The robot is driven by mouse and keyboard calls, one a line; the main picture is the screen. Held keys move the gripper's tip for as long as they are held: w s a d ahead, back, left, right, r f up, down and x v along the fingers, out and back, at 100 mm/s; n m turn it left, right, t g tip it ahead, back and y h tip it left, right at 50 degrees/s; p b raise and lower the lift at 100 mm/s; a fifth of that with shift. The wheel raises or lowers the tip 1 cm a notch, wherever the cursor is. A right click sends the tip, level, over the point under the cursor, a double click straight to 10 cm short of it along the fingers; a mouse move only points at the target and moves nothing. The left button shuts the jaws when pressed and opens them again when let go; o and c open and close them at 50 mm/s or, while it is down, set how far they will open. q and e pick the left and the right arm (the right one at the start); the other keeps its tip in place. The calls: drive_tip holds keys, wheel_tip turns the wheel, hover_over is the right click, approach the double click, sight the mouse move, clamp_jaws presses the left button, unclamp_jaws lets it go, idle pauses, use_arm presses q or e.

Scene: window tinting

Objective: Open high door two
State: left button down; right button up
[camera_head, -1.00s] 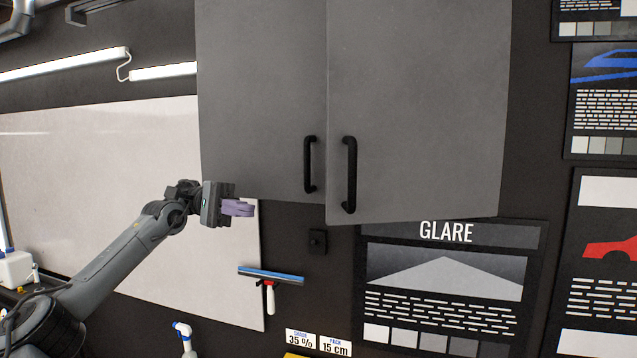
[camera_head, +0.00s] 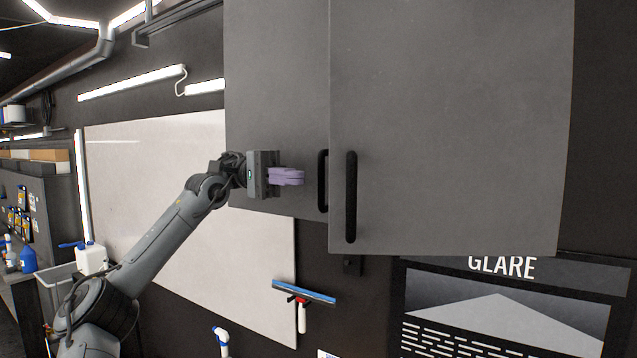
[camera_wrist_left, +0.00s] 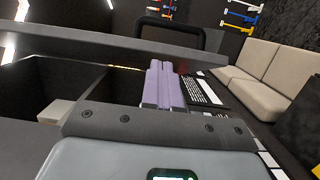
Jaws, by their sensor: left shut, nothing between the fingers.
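The grey wall cabinet has two doors. The left door (camera_head: 275,80) carries a black bar handle (camera_head: 322,181) near its right edge. The right door (camera_head: 450,110) has its handle (camera_head: 351,197) near its left edge; it looks larger and hangs lower in the picture, as if standing out from the left door. My left gripper (camera_head: 300,176), with purple fingers, is shut and empty in front of the left door, just left of its handle. In the left wrist view the fingers (camera_wrist_left: 163,88) point toward a grey panel edge (camera_wrist_left: 150,50) with a black handle (camera_wrist_left: 170,30) beyond. My right gripper is not in view.
A squeegee (camera_head: 303,297) hangs on the wall below the cabinet. A white board (camera_head: 150,170) is at left and a GLARE poster (camera_head: 505,300) at lower right. The wrist view shows a dark space with a pale box (camera_wrist_left: 55,112), and a beige sofa (camera_wrist_left: 265,80).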

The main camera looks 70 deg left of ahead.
use_arm(q)
drive_tip(key=w+d, duration=0.2)
drive_tip(key=d, duration=0.7)
drive_tip(key=shift+p, duration=0.35)
drive_tip(key=shift+s+d, duration=0.15)
